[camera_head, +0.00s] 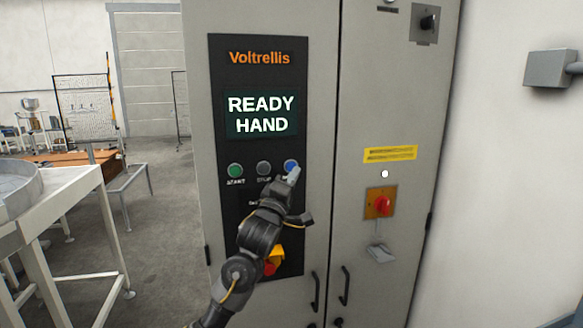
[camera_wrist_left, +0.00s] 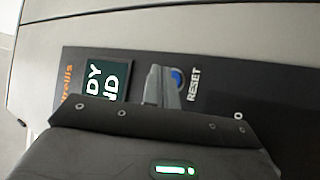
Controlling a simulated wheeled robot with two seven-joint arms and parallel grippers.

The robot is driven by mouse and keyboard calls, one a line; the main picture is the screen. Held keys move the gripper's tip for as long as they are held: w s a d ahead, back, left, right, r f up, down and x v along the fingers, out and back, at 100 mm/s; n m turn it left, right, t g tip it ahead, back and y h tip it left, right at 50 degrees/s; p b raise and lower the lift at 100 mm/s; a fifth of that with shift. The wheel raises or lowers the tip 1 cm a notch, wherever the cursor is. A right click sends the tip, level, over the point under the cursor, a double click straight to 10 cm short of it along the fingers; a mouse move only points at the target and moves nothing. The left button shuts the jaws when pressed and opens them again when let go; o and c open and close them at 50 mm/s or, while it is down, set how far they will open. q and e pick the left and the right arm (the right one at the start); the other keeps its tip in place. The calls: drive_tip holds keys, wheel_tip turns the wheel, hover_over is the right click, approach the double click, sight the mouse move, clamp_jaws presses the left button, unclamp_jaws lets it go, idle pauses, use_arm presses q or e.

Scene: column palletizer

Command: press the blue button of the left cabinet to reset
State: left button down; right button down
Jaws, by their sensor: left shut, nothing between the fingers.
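The left cabinet (camera_head: 320,60) is grey, with a black control panel (camera_head: 222,55) on its front. The blue button (camera_head: 291,164) sits at the right end of the panel's button row. In the left wrist view the blue button (camera_wrist_left: 177,79) shows beside the word RESET, partly hidden by the fingers. My left gripper (camera_head: 294,174) is shut and empty, its fingertips at the lower edge of the blue button. I cannot tell whether they touch it. In the left wrist view the shut fingers (camera_wrist_left: 162,86) point at the button. My right gripper is not in view.
The panel screen (camera_head: 261,114) reads READY HAND. A green button (camera_head: 235,170) and a grey stop button (camera_head: 264,168) are to the left. A red emergency knob (camera_head: 270,267) is partly behind my arm. A red switch (camera_head: 382,204) is on the right door. A white table (camera_head: 60,200) stands left.

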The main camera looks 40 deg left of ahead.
use_arm(q)
drive_tip(key=shift+s+d+p, duration=0.15)
drive_tip(key=shift+s+d, duration=0.35)
drive_tip(key=shift+d, duration=0.25)
drive_tip(key=shift+s+d+p, duration=0.15)
drive_tip(key=shift+s+d, duration=0.35)
drive_tip(key=shift+d, duration=0.2)
